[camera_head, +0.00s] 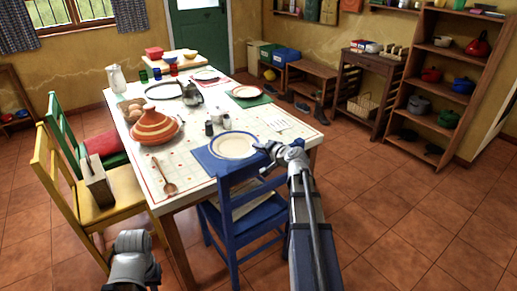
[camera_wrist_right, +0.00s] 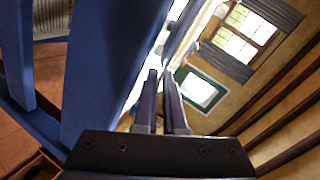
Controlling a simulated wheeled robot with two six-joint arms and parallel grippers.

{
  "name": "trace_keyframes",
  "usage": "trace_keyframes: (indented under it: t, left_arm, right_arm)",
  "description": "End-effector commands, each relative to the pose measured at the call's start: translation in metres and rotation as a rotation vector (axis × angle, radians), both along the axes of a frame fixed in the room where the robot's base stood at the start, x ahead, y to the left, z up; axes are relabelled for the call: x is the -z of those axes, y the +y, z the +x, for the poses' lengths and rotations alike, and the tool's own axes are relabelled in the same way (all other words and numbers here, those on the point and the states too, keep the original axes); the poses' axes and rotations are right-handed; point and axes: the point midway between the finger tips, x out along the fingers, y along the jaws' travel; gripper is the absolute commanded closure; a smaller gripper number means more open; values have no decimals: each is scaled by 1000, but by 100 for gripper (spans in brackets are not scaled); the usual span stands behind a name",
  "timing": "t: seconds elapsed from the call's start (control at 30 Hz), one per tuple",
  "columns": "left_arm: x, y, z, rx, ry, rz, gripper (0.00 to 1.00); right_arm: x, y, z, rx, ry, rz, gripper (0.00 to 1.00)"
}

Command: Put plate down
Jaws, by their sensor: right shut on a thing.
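The plate (camera_head: 235,146), cream with a blue rim band, is at the near right corner of the dining table, over a blue placemat (camera_head: 205,160). It looks level; I cannot tell whether it touches the mat. My right gripper (camera_head: 266,149) reaches in from the right and is shut on the plate's right rim. In the right wrist view the two fingers (camera_wrist_right: 161,74) are close together, with a thin pale edge beyond them. A grey part of my left arm shows at the bottom left of the head view; its gripper fingers are not seen.
The table (camera_head: 190,186) also holds a tagine (camera_head: 155,127), shakers, a wooden spoon (camera_head: 166,180), a fork (camera_head: 278,124) and a second plate (camera_head: 247,92). A blue chair (camera_head: 240,212) stands beside my right arm. Yellow (camera_head: 92,212) and green chairs stand left. The floor at right is clear.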

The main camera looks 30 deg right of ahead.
Motion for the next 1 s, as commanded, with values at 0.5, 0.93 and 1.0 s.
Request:
trace_keyframes:
  t: [0.5, 0.93, 1.0]
  left_arm:
    - [1, 0, 0, 0, 0, 0, 83]
    - [-26, 0, 0, 0, 0, 0, 83]
    - [-32, 0, 0, 0, 0, 0, 83]
  right_arm:
    - [1, 0, 0, 0, 1, -1, 63]
    - [-26, -1, -31, 3, 1, -1, 63]
    - [-32, -2, -46, 3, 1, 1, 63]
